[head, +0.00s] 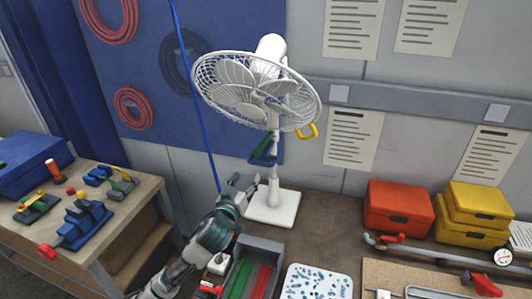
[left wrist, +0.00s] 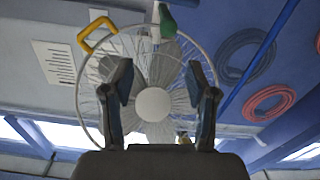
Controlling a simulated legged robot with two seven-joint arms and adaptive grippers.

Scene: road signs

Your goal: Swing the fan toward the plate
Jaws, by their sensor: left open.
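The white fan (head: 262,88) stands on a square white base (head: 272,207) on the brown worktop, its caged head tilted. A yellow handle (head: 308,131) sticks out at the right of the head. My left gripper (head: 240,184) is open and empty, low and left of the fan's post, below the head. In the left wrist view, the fan (left wrist: 153,103) shows behind and between the spread fingers (left wrist: 163,85), with the yellow handle (left wrist: 97,34) at upper left. The white plate with blue specks (head: 317,283) lies at the front, right of the fan base. My right gripper is out of view.
A grey tray (head: 262,245) with green and red pieces sits in front of the fan base. Red (head: 398,207) and yellow (head: 474,213) boxes stand to the right. A workbench (head: 130,210) with tools is at left. A blue cord (head: 196,95) hangs behind the arm.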

